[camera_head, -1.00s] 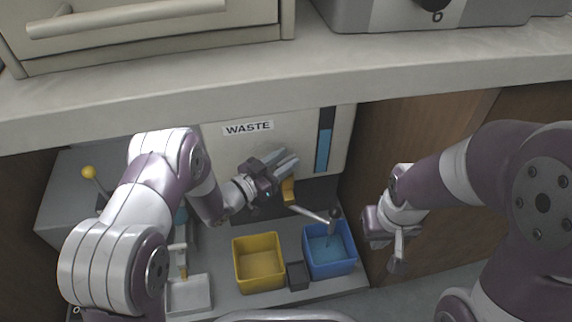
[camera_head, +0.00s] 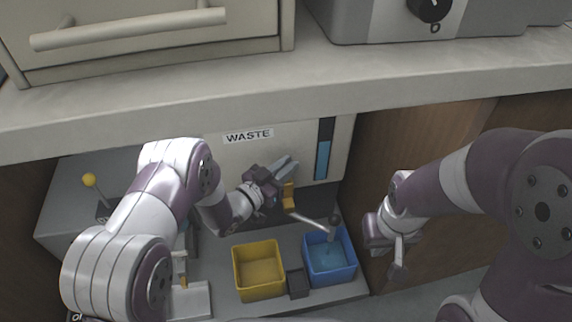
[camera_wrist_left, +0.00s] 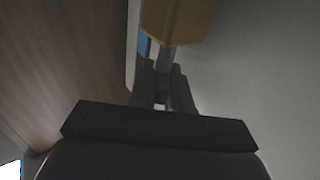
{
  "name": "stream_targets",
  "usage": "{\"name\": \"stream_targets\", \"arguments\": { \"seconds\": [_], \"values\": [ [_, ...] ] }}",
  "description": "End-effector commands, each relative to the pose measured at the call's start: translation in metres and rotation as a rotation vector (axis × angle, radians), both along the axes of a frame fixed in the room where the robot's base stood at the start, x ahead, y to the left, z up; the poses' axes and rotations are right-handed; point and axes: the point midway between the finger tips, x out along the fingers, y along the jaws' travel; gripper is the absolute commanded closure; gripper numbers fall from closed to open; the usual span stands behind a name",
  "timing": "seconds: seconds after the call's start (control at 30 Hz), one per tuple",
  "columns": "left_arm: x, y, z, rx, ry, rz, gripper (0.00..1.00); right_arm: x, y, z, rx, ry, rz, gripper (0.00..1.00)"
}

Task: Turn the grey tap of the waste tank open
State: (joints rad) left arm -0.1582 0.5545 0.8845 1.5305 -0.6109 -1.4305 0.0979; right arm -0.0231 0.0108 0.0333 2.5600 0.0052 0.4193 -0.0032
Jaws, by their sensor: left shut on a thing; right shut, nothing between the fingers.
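The waste tank (camera_head: 262,158) is a pale panel labelled WASTE under the worktop. My left gripper (camera_head: 290,165) is at its front, just above a yellow block (camera_head: 289,197). In the left wrist view its fingers (camera_wrist_left: 163,85) are shut on a slim grey part, apparently the grey tap (camera_wrist_left: 166,58), below the yellow block (camera_wrist_left: 178,20). In the head view the fingers hide the tap, so I cannot tell its angle. A grey spout (camera_head: 312,218) runs from below the yellow block to above the blue bin (camera_head: 330,268). My right gripper (camera_head: 397,272) is shut and empty at the right.
A yellow bin (camera_head: 258,285) and a small dark box (camera_head: 298,284) stand left of the blue bin. The worktop (camera_head: 200,98) overhangs the tank; a wooden panel (camera_head: 430,140) stands at right.

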Motion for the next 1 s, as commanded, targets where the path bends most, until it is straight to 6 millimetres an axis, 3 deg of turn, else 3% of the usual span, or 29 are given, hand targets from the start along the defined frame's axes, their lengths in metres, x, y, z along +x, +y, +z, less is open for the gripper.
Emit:
{"name": "stream_targets", "arguments": {
  "seconds": [0.4, 1.0],
  "values": [
    [-0.003, -0.002, 0.001, 0.003, 0.005, 0.343, 1.00, 0.000, 0.000, 0.028, 0.000, 0.000, 0.000, 1.00],
    [-0.002, -0.001, -0.002, 0.002, 0.004, 0.833, 1.00, 0.000, 0.000, 0.037, 0.000, 0.000, 0.000, 1.00]
  ]
}}
